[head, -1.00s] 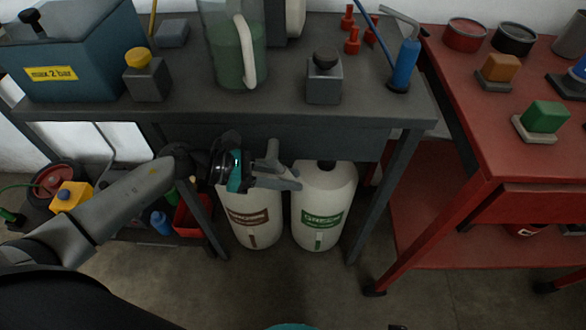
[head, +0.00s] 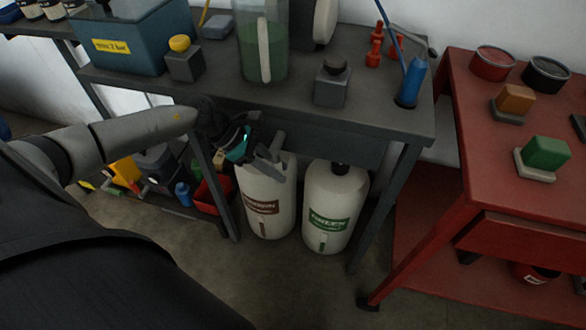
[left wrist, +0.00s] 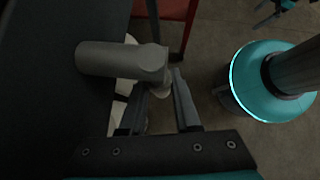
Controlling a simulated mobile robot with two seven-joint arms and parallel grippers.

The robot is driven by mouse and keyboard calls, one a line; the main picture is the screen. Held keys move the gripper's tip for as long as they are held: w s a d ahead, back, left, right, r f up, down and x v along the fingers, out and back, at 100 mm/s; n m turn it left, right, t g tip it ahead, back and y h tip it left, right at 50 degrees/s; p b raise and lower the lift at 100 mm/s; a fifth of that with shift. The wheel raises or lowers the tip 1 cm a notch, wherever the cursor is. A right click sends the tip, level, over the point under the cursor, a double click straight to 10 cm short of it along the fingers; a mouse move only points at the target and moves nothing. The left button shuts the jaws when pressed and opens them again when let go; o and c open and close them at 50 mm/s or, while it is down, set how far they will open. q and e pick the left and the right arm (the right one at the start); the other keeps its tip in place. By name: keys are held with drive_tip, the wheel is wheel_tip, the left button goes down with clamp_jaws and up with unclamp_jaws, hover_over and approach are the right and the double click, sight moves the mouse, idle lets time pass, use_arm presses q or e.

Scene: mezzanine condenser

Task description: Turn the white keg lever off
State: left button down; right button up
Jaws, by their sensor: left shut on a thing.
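Two white kegs stand on the floor under the dark workbench, one with a brown label (head: 262,206) and one with a green label (head: 323,220). My left gripper (head: 280,172) is in front of the brown-label keg's top and hides it. In the left wrist view my left gripper (left wrist: 161,98) is shut on the pale stub of a grey lever fitting (left wrist: 118,60), with a thick cylinder beside the fingertips. Parts of the white kegs show behind it. I cannot tell the lever's on or off position. My right gripper is not in view.
The dark workbench (head: 300,112) overhangs the kegs, and its right front leg (head: 383,210) stands close to the green-label keg. A red bin (head: 212,194) is left of the kegs. A red table (head: 470,150) stands at right. Floor in front is clear.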

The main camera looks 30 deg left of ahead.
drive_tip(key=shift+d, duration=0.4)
use_arm(q)
drive_tip(key=shift+a, duration=0.1)
drive_tip(key=c, duration=0.6)
unclamp_jaws()
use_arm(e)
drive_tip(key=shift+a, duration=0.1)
